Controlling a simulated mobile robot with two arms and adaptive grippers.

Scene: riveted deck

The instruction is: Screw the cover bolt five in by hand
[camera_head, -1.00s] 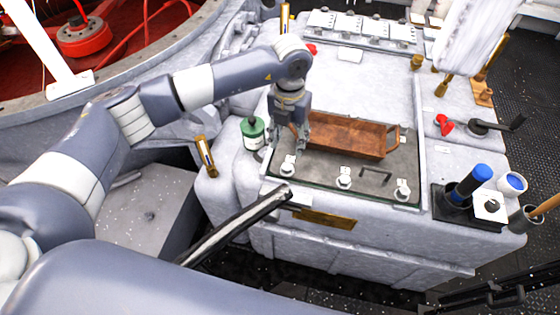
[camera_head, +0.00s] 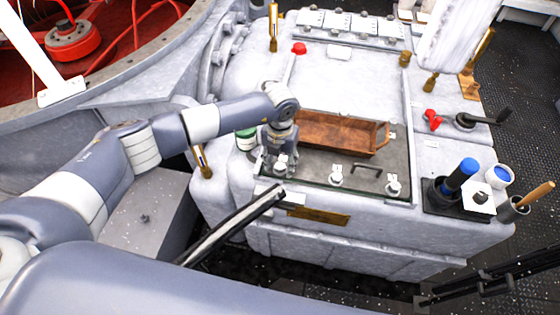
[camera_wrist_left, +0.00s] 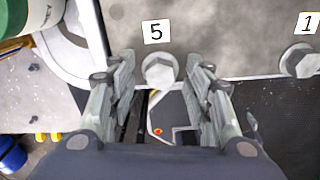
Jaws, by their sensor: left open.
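Cover bolt five, a pale hex-headed bolt (camera_wrist_left: 160,70), sits at the cover edge beside a white tag marked 5 (camera_wrist_left: 156,32). My left gripper (camera_wrist_left: 160,88) is open, with one finger on each side of the bolt head and a gap on both sides. In the head view my left gripper (camera_head: 277,163) points down at the near left corner of the grey cover (camera_head: 345,172) and mostly hides this bolt. A neighbouring bolt (camera_wrist_left: 300,60) with a tag marked 1 is at the right in the wrist view. My right gripper is not in view.
A wooden tray (camera_head: 340,132) lies on the cover behind the gripper. A green and white container (camera_head: 245,140) stands close to the gripper's left. A dark handle (camera_head: 366,168) and more bolts (camera_head: 336,176) line the near edge. A blue-capped cylinder (camera_head: 462,172) stands at right.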

